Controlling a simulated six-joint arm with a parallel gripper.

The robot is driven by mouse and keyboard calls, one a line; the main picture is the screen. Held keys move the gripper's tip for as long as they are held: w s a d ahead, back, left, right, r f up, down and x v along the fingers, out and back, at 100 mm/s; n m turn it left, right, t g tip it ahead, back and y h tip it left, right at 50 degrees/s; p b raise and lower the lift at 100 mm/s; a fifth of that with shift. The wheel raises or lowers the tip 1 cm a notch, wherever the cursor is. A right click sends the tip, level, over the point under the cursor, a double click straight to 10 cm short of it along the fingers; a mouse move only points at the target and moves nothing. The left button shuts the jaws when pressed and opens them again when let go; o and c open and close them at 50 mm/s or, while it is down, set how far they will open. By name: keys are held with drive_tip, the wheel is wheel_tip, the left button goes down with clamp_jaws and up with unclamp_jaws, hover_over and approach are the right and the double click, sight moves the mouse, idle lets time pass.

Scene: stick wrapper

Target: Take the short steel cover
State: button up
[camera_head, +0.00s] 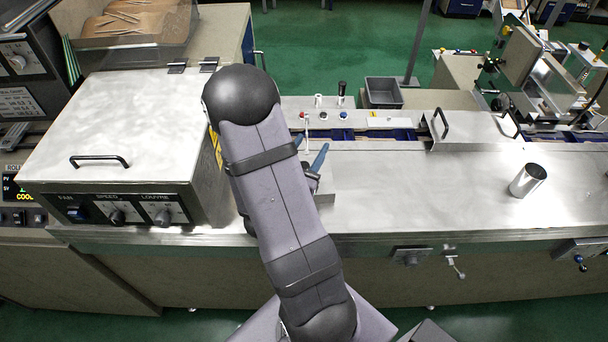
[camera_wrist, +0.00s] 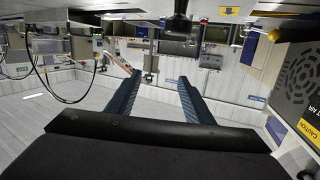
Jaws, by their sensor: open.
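A steel cover (camera_head: 472,132) with black handles sits over the channel at the back edge of the steel bench, right of centre in the head view. A smaller steel piece (camera_head: 326,198) shows beside my arm near the middle of the bench; my arm hides much of it, so I cannot tell its shape. My gripper (camera_head: 309,151) is over the bench just behind my arm, well left of the handled cover. Its two blue fingers also show in the wrist view (camera_wrist: 158,95), spread apart with nothing between them. I cannot make out a cover in the wrist view.
A large steel hood (camera_head: 118,130) with a black handle stands at left. A control strip with knobs and a grey bin (camera_head: 383,93) are at the back. The bench between my arm and the cup is clear.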

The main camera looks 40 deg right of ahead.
sight(304, 166)
drive_tip(key=shift+n+g+y, duration=0.3)
drive_tip(key=shift+g+y, duration=0.1)
drive_tip(key=shift+y, duration=0.5)
drive_tip(key=a+f, duration=0.1)
drive_tip(key=f, duration=0.1)
drive_tip(key=a+f, duration=0.1)
drive_tip(key=f, duration=0.1)
drive_tip(key=a+f, duration=0.2)
drive_tip(key=f, duration=0.1)
drive_tip(key=shift+b, duration=0.3)
drive_tip(key=shift+b+x, duration=0.65)
drive_tip(key=shift+x, duration=0.35)
drive_tip(key=shift+w+d+r+p, duration=0.15)
drive_tip(key=shift+d+r+p, duration=0.05)
drive_tip(key=shift+d+p, duration=0.45)
drive_tip(key=p+x, duration=0.1)
drive_tip(key=x, duration=0.2)
drive_tip(key=shift+p, duration=0.3)
drive_tip(key=shift+w+d+f, duration=0.25)
drive_tip(key=shift+w+d, duration=0.05)
drive_tip(key=shift+d, duration=0.25)
clamp_jaws()
drive_tip(key=shift+r, duration=0.1)
